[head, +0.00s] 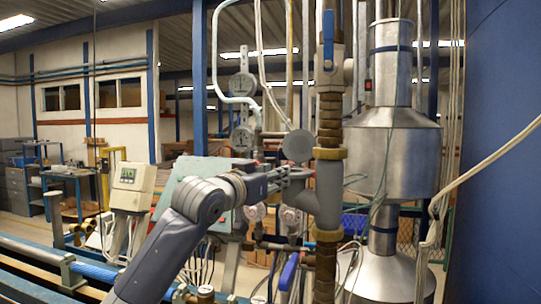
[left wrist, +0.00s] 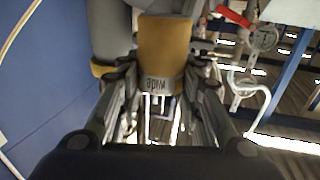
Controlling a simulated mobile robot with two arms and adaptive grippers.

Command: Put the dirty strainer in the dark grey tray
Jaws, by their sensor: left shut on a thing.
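My left gripper (head: 300,174) reaches in from the lower left to the grey pipe body (head: 328,192) on the vertical pipe. In the left wrist view the left gripper (left wrist: 165,75) has its fingers on both sides of a tan cylinder with a grey band, and is shut on it. This cylinder looks like the dirty strainer (left wrist: 166,40). Its far end is close to the grey pipe body (left wrist: 108,28); I cannot tell whether it is still inside. The strainer is not clear in the head view. I cannot make out the dark grey tray. My right gripper is not in view.
A blue-handled valve (head: 329,45) sits above on the pipe, and another blue handle (head: 289,272) is below. A large metal vessel (head: 390,160) stands close on the right, with loose cables. A meter box (head: 132,186) stands to the left.

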